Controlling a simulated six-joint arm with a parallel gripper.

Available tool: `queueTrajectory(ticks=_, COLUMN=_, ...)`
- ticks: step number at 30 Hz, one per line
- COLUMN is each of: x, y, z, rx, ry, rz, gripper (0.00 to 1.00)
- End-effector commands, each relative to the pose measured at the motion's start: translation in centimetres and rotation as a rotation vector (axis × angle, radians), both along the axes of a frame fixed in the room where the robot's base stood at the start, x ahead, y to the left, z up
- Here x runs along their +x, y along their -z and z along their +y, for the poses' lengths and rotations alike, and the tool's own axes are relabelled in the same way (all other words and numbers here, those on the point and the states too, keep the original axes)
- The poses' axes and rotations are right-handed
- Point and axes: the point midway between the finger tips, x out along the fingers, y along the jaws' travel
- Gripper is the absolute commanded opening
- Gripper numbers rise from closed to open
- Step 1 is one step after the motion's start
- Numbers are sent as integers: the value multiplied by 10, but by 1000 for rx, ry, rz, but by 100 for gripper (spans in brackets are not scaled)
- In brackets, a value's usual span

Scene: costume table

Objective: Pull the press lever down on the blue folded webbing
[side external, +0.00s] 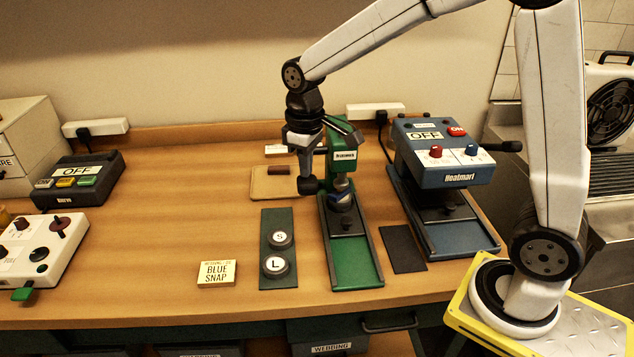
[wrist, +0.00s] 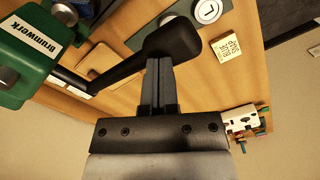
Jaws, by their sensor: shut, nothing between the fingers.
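The green press (side external: 343,165) stands right of the table's middle, and its head (wrist: 30,45) shows at the left in the wrist view. Its black lever (wrist: 110,76) runs out from the head to a thick black knob (wrist: 173,40). In the side view the knob (side external: 308,186) is low, left of the press. A small blue piece (side external: 340,197), perhaps the folded webbing, is under the press head; its shape is too small to tell. My gripper (side external: 306,175) points down, shut and empty, with its fingertips (wrist: 159,63) at the knob. I cannot tell whether they touch.
A blue heat press (side external: 440,155) stands to the right. A green plate (side external: 278,225) with S and L discs and a yellow Blue Snap box (side external: 216,273) lie in front. A tan pad (side external: 270,184) lies behind my gripper. The left-middle table is clear.

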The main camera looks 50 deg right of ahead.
Motion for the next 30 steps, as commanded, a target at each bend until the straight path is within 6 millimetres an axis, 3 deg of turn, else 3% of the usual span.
queueTrajectory(ticks=21, x=0, y=-50, z=0, rx=1, ry=0, rz=-2, gripper=0)
queueTrajectory(ticks=30, x=0, y=-56, z=0, rx=0, ry=0, rz=0, gripper=0)
